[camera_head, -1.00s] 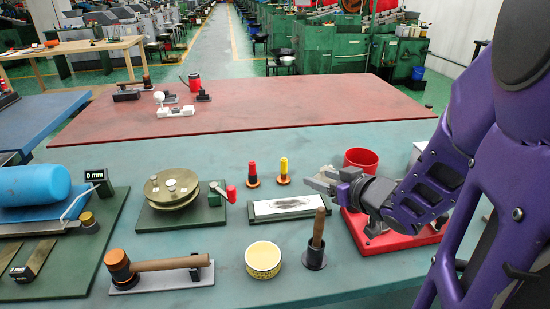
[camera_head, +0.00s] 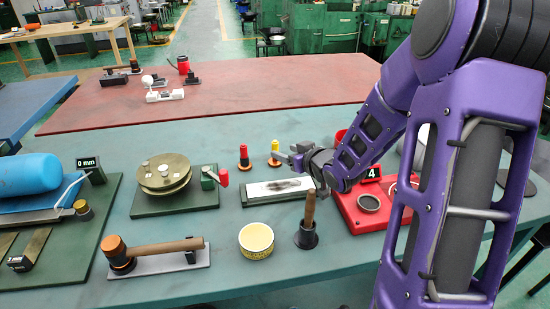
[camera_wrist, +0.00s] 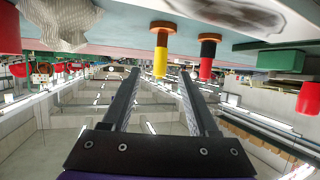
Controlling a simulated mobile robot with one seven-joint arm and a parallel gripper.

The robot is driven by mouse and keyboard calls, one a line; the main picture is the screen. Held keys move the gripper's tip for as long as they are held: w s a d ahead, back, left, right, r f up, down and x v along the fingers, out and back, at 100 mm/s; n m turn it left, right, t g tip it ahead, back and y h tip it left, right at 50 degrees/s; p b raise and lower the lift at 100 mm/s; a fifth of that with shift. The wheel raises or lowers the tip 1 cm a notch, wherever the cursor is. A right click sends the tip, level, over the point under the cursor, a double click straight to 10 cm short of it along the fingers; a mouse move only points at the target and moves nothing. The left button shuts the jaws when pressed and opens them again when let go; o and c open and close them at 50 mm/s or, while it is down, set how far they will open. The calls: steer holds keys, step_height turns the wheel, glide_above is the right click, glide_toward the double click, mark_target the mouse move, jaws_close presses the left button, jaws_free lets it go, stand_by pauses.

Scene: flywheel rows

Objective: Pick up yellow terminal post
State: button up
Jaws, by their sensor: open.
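The yellow terminal post (camera_head: 275,150) stands upright on an orange-brown base on the green table, right of a similar red post (camera_head: 243,155). In the wrist view, which looks upside down, the yellow post (camera_wrist: 160,61) hangs between the lines of my two fingers, beyond their tips. The red-and-black post (camera_wrist: 207,58) is just right of it there. My gripper (camera_head: 284,156) is close to the right side of the yellow post in the head view. Its fingers (camera_wrist: 160,73) are apart with nothing between them. I cannot tell whether a fingertip touches the post.
A white-topped plate (camera_head: 262,192) lies just in front of the posts. A brass disc stack with a red-handled lever (camera_head: 222,177) is to the left. A wooden-handled tool in a black holder (camera_head: 306,236) and a yellow tin (camera_head: 256,241) stand nearer. A red fixture (camera_head: 350,210) sits right, under my arm.

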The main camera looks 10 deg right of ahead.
mark_target(277, 147)
steer(key=x, duration=0.3)
steer(key=b+x, duration=0.1)
steer(key=x, duration=0.1)
steer(key=shift+w+a+r, duration=0.1)
steer(key=shift+w+r, duration=0.1)
steer(key=shift+r, duration=0.05)
jaws_close()
